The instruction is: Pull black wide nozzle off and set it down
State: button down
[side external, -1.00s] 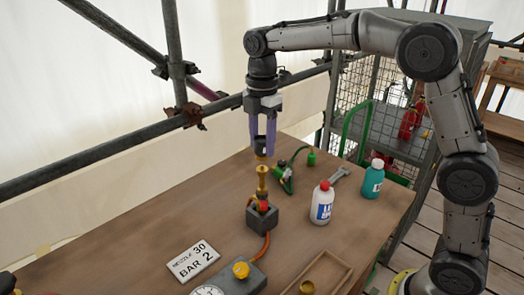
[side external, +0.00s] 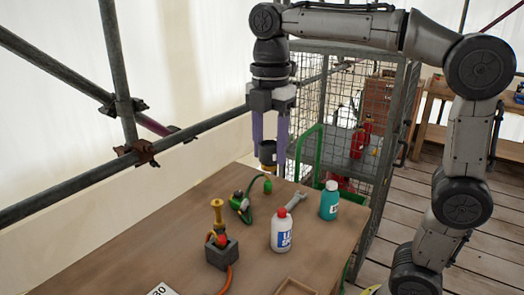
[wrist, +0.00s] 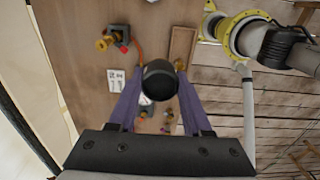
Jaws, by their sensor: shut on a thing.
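The black wide nozzle (side external: 268,151) is held between the two purple fingers of my gripper (side external: 268,142), its lower end brass-coloured. It hangs in the air, apart from the brass stem (side external: 217,212). The stem stands upright in a grey block (side external: 221,253) with a red part at its base and an orange hose. In the wrist view the nozzle (wrist: 160,79) shows as a dark round shape between the fingertips and hides part of the table behind it. The exact finger contact is hard to see.
On the table (side external: 180,235) are a green fitting with hose (side external: 241,206), a wrench (side external: 293,200), a white bottle (side external: 282,232), a teal bottle (side external: 329,201), a wooden tray (wrist: 182,45) and a number card (wrist: 117,80). A wire cage (side external: 335,85) stands behind the table.

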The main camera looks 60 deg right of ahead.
aim_at(269, 143)
jog(key=shift+r, duration=1.65)
jog(key=shift+w, duration=0.1)
